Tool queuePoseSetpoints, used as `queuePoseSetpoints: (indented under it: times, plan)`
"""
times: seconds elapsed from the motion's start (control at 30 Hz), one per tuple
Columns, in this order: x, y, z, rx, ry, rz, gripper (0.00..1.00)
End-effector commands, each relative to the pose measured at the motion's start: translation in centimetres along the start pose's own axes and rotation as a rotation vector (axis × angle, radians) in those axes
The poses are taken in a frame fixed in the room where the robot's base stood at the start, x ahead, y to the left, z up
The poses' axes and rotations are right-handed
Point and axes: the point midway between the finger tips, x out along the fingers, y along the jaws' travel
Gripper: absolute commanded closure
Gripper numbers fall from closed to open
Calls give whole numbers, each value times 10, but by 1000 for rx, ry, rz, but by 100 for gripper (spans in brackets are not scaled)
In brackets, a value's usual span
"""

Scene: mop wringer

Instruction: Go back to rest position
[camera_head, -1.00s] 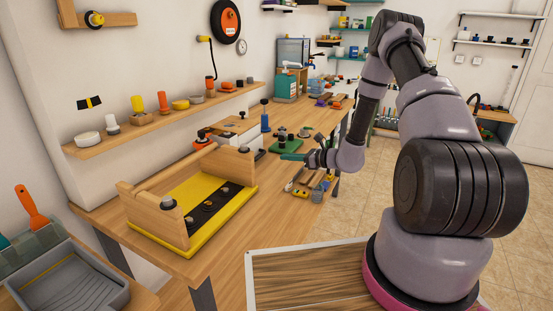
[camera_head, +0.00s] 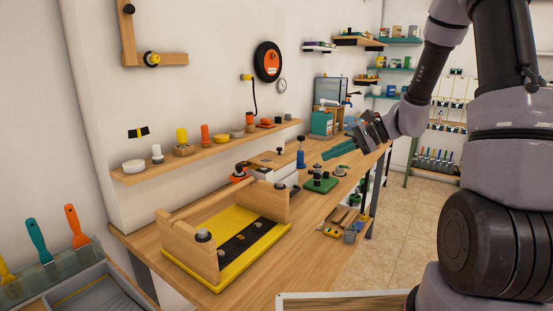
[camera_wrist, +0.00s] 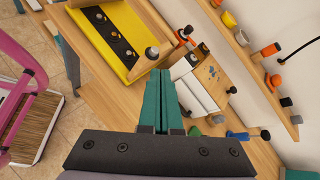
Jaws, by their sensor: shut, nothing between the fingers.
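My gripper (camera_head: 340,149) has teal fingers and hangs over the far part of the wooden workbench (camera_head: 300,254) in the head view. In the wrist view my gripper (camera_wrist: 161,100) has its two fingers pressed together with nothing between them. It is above the bench and apart from the things on it. A yellow tray with wooden end walls and a round bar, likely the mop wringer (camera_head: 186,279), stands on the near part of the bench. Its yellow base (camera_wrist: 98,38) also shows at the top of the wrist view.
A white box with a wooden top (camera_head: 274,159) stands behind the wringer. A green-based device (camera_head: 321,184) and a blue clamp (camera_head: 300,158) are near my gripper. A wall shelf (camera_head: 196,154) holds several knobs. Tiled floor (camera_head: 405,225) is open at right.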

Motion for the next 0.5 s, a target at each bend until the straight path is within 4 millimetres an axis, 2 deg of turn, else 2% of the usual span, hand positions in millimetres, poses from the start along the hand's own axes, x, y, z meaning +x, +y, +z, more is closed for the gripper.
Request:
queuePoseSetpoints:
  times: [0.03, 0.2, 0.5]
  plan:
    - [-9, 4, 20, -73, 33, 34, 100]
    - [-40, 27, 68, -295, 165, 152, 100]
    - [-104, 70, 128, -676, 449, 290, 100]
